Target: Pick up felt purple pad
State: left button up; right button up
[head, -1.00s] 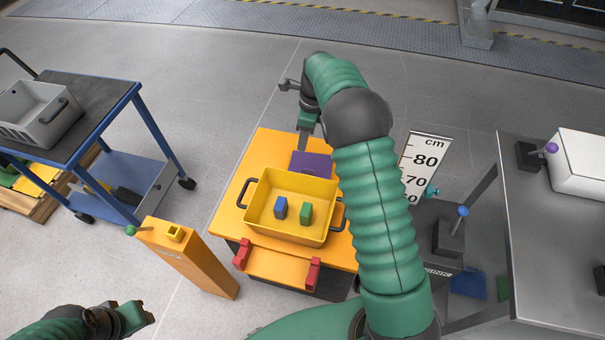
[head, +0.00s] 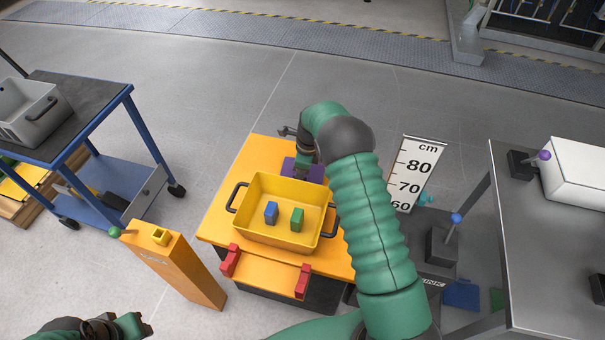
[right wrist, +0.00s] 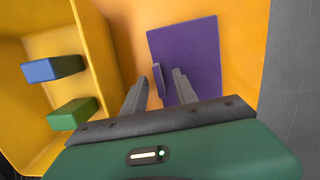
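The flat purple pad (right wrist: 200,55) lies on the orange table top in the right wrist view, with a thin upright purple tab (right wrist: 158,82) near its left edge. In the head view the pad (head: 316,173) shows behind the yellow bin, partly hidden by my right gripper (head: 303,172). In the right wrist view my right gripper (right wrist: 162,78) is open, its two fingers apart on either side of the tab; I cannot tell whether they touch it. My left gripper (head: 140,325) is at the lower left, far from the pad; its fingers are unclear.
A yellow bin (head: 256,231) with a blue block (head: 271,213) and a green block (head: 297,219) stands close beside the pad on the orange table (head: 222,214). An orange post (head: 178,267) stands at left. A grey workbench (head: 545,250) is at right.

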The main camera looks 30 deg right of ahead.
jog(key=shift+a+r, duration=0.2)
jog(key=c, duration=0.3)
jog(key=shift+d, duration=0.15)
grip_shut()
jog(key=shift+s+d+f, duration=0.1)
dwell(0.6)
